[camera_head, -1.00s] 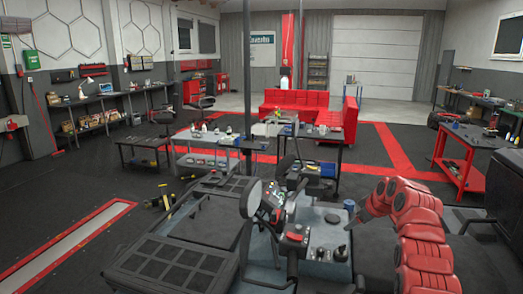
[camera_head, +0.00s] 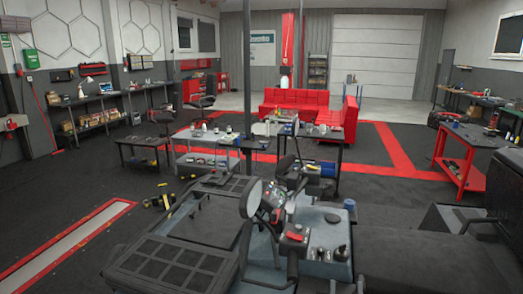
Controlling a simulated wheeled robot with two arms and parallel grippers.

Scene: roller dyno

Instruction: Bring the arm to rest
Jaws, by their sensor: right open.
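Neither of my grippers shows in the head view now. No part of my red arm is visible either. The dark machine (camera_head: 180,262) with the vented cover fills the lower middle of the view.
A blue cylinder (camera_head: 349,205) stands at the panel's far right corner. Dark bulky shapes (camera_head: 420,255) fill the lower right. Work tables (camera_head: 215,160) and a red sofa (camera_head: 300,103) stand behind. A red workbench (camera_head: 468,155) is at right. Dark floor (camera_head: 60,205) lies open at left.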

